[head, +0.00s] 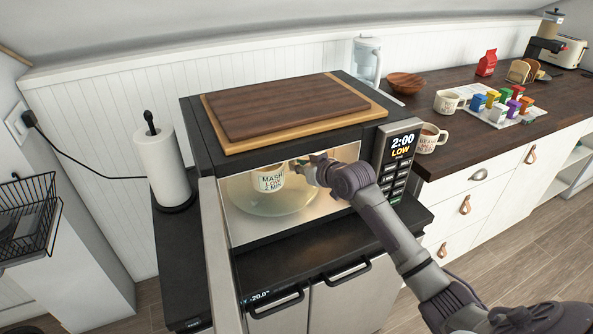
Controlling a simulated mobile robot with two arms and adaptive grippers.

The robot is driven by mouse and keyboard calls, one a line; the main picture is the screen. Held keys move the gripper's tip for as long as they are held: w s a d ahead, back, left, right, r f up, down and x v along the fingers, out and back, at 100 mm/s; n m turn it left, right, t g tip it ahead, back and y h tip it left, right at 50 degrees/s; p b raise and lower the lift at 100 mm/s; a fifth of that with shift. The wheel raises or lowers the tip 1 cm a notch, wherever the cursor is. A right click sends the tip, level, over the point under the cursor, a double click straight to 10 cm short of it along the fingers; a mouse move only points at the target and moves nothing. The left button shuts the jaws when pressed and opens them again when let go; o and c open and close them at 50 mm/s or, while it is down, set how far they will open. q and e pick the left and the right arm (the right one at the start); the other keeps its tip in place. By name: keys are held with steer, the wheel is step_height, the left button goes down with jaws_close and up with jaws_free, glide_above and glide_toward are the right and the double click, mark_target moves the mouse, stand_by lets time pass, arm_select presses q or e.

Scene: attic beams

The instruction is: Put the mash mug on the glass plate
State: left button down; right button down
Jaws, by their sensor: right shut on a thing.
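The mash mug (268,179), white with dark lettering, is upright inside the lit microwave (248,224). My right gripper (300,164) reaches in from the right and is shut on the mug at its right side. The round glass plate (290,204) lies on the microwave floor, beneath and around the mug in the picture. I cannot tell whether the mug's base touches the plate or is slightly above it. The fingertips are small and partly hidden. My left gripper is not in view.
The microwave door (222,270) stands open at the left. A control panel (398,160) reading 2:00 LOW borders the opening at right. Cutting boards (290,108) lie on top. Other mugs (449,102) (430,138) stand on the wooden counter; a paper roll (166,167) stands left.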

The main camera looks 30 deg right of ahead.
steer(key=shift+w+a, duration=0.1)
steer(key=shift+w, duration=0.35)
steer(key=shift+w+f, duration=0.1)
steer(key=shift+f, duration=0.1)
steer(key=shift+f+p, duration=0.35)
steer(key=shift+f, duration=1.2)
steer(key=shift+f, duration=0.1)
steer(key=c, duration=1.2)
jaws_free()
steer(key=v, duration=1.2)
steer(key=shift+b, duration=0.45)
